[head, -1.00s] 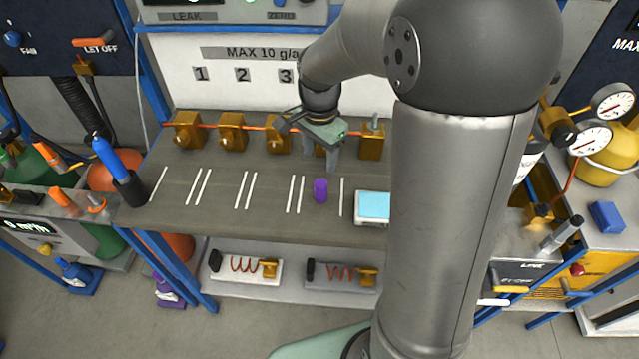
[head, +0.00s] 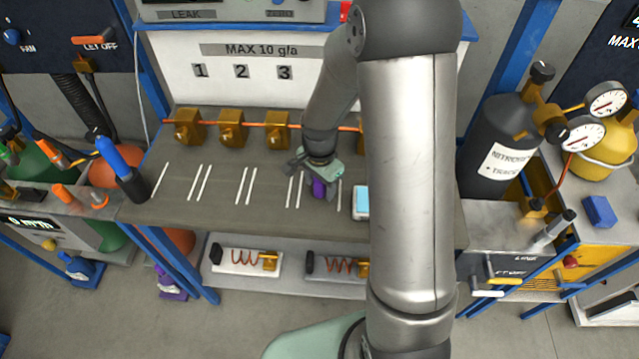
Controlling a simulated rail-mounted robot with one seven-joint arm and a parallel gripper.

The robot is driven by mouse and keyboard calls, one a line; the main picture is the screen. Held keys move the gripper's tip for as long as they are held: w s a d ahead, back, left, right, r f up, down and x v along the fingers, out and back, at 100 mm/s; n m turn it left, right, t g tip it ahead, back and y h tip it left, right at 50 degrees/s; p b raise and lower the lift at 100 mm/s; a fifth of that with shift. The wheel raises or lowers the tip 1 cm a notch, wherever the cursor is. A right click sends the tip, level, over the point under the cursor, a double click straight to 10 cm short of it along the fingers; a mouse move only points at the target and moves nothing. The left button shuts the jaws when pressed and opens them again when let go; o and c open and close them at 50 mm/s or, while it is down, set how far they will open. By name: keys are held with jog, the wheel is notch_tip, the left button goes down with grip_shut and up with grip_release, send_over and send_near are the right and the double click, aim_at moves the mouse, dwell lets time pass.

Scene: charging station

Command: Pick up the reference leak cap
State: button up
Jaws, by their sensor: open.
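A small purple cylinder (head: 319,188), which looks like the reference leak cap, stands on the grey bench top (head: 215,215) between white stripe marks. My gripper (head: 319,190) points down at it, low over the bench. The gripper body hides the cylinder's upper part. The fingers are open and seem to be at either side of the cylinder, but whether they touch it cannot be told.
A scale with a light blue top (head: 362,202) stands right of the cylinder, partly behind my arm. Several brass fittings (head: 232,128) line the back of the bench. A blue-handled tool in a black holder (head: 130,185) stands at the left end. The bench's left-middle is clear.

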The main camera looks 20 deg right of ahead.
jog(key=c, duration=1)
jog(key=shift+c, duration=0.2)
jog(key=shift+r, duration=0.15)
